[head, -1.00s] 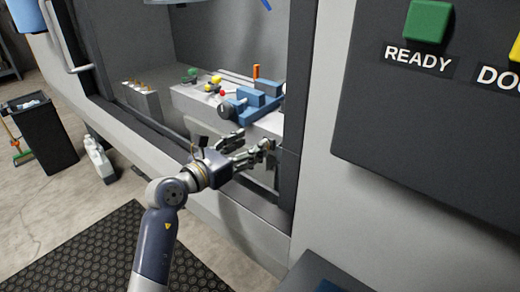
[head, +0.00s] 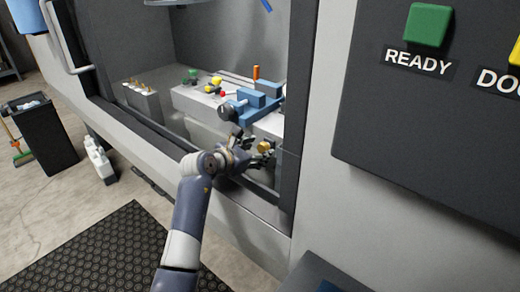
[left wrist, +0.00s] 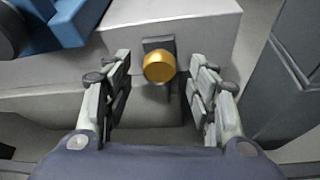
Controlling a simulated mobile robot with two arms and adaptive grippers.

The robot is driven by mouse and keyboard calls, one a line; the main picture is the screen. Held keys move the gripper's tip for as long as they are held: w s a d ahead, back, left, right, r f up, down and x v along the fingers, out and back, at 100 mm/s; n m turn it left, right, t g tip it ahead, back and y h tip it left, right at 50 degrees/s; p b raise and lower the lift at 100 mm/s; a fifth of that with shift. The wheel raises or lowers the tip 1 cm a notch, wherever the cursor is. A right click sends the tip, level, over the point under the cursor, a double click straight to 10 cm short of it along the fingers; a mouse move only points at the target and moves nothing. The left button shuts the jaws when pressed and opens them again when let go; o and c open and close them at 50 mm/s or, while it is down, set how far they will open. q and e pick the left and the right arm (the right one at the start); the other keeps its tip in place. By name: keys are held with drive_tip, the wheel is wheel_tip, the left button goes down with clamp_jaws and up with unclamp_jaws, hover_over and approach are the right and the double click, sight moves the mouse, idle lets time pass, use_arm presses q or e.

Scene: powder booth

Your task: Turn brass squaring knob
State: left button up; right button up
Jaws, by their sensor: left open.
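The brass squaring knob (left wrist: 159,67) is a round gold knob on a dark square mount, on the front face of the light grey block (left wrist: 215,22). In the left wrist view it sits between and just beyond the tips of my left gripper (left wrist: 160,75). The two fingers stand open on either side, with a gap to the knob on each side. My right gripper is not in view.
The dark frame of the booth opening (head: 290,130) stands close to the right of my left gripper. A panel with a green READY button (head: 428,24) is at the right. A black bin (head: 40,135) and a white jug (head: 99,158) stand on the floor at left.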

use_arm(q)
drive_tip(key=shift+x, duration=1.15)
drive_tip(key=c, duration=1.1)
